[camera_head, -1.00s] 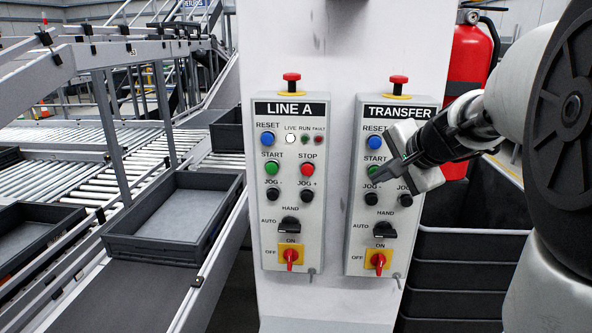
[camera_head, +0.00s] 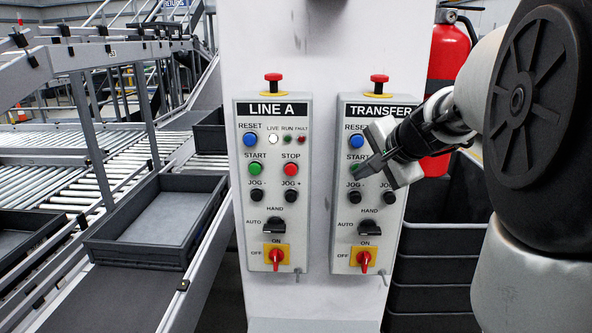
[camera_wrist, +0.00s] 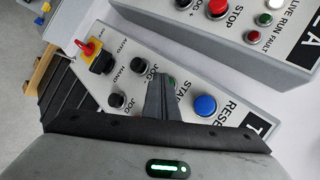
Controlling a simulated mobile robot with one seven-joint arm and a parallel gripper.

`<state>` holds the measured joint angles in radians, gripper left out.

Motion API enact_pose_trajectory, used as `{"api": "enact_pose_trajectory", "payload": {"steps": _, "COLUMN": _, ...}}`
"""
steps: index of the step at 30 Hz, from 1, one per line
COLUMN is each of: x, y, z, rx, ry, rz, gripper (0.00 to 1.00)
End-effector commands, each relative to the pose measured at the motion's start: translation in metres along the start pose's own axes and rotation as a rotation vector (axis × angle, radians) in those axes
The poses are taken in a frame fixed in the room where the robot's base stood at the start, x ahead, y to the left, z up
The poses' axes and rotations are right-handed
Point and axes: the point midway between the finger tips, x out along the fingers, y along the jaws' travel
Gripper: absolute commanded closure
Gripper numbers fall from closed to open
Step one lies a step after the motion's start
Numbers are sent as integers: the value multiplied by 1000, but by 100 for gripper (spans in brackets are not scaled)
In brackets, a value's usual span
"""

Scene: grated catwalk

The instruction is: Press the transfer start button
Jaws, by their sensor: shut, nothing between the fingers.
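The TRANSFER panel (camera_head: 347,225) is the right of two grey control boxes on a white post. Its green start button (camera_head: 356,168) sits below the blue RESET button and is mostly hidden by my gripper in the head view. My gripper (camera_head: 361,173) reaches in from the right, its fingers shut and empty, with the tips over the start button. In the wrist view the shut fingers (camera_wrist: 160,90) point at the panel, and a sliver of the green button (camera_wrist: 171,82) shows beside the tips. I cannot tell whether the tips touch it.
The TRANSFER RESET button (camera_wrist: 205,105) and JOG buttons (camera_wrist: 117,100) lie close to the fingers. A red emergency stop (camera_head: 379,79) tops the box. The LINE A panel (camera_head: 240,215) is to the left. Stacked black crates (camera_head: 430,265) stand right, a conveyor with trays left.

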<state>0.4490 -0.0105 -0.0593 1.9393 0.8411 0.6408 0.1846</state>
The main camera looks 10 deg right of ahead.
Motion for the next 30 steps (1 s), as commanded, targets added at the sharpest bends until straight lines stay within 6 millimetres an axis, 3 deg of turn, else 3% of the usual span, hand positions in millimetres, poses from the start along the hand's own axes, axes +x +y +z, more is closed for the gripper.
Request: {"api": "enact_pose_trajectory", "payload": {"steps": 30, "x": -17, "y": 12, "z": 12, "rx": 0, "ry": 0, "rz": 0, "gripper": 100}}
